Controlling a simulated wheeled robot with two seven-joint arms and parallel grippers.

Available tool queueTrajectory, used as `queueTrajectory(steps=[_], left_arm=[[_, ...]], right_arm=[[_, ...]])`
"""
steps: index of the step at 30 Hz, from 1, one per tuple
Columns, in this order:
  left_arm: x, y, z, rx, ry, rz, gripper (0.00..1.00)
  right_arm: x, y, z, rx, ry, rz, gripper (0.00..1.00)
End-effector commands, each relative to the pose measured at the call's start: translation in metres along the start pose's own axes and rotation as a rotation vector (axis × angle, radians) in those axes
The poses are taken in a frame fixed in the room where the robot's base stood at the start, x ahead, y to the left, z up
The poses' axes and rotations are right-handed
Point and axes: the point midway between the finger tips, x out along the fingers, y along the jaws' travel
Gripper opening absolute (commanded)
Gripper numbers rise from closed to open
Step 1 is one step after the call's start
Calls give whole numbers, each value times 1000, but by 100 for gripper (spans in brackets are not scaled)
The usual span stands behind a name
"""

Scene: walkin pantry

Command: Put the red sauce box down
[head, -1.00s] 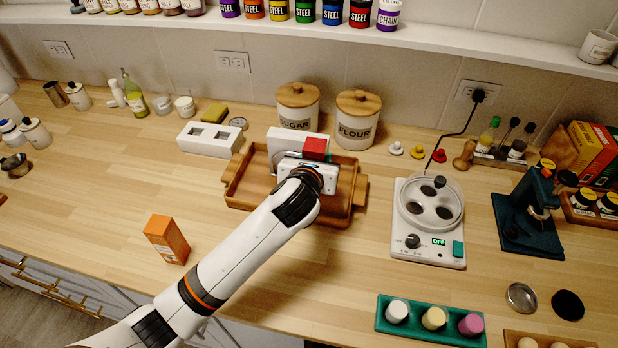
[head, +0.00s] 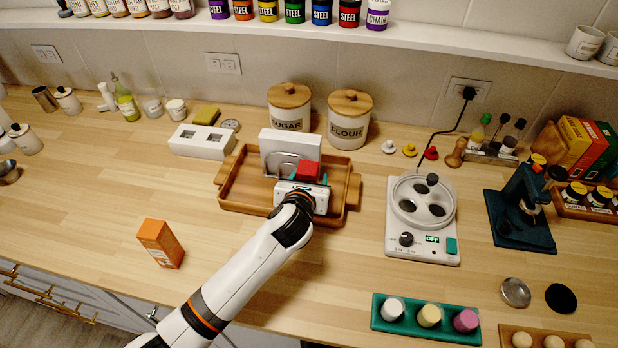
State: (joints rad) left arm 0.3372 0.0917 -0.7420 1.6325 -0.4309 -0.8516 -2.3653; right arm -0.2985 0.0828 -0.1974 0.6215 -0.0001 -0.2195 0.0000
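The red sauce box (head: 309,171) is at the fingers of my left gripper (head: 307,178), over the right half of the wooden tray (head: 229,187). The gripper appears shut on the box, with teal finger pads showing beside it. The gripper body hides the lower part of the box, so I cannot tell whether it touches the tray floor. My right gripper is not in view.
A white upright holder (head: 291,146) with a metal loop stands in the tray behind the gripper. Sugar (head: 289,108) and flour (head: 348,122) canisters stand behind. An orange box (head: 160,243) is at front left, a white scale-like device (head: 421,222) at right.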

Motion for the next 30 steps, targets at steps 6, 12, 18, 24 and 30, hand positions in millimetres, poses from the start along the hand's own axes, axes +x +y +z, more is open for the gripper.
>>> queueTrajectory(steps=[6,12,18,24,30], left_arm=[[0,0,0,-1,0,0,61],[-5,0,-2,-1,1,1,61],[-34,0,-2,0,2,2,61],[-75,0,-2,0,2,2,61],[-107,0,-2,-1,0,1,61]], right_arm=[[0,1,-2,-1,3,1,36],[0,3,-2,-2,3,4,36],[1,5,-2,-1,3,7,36],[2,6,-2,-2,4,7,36],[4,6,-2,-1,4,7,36]])
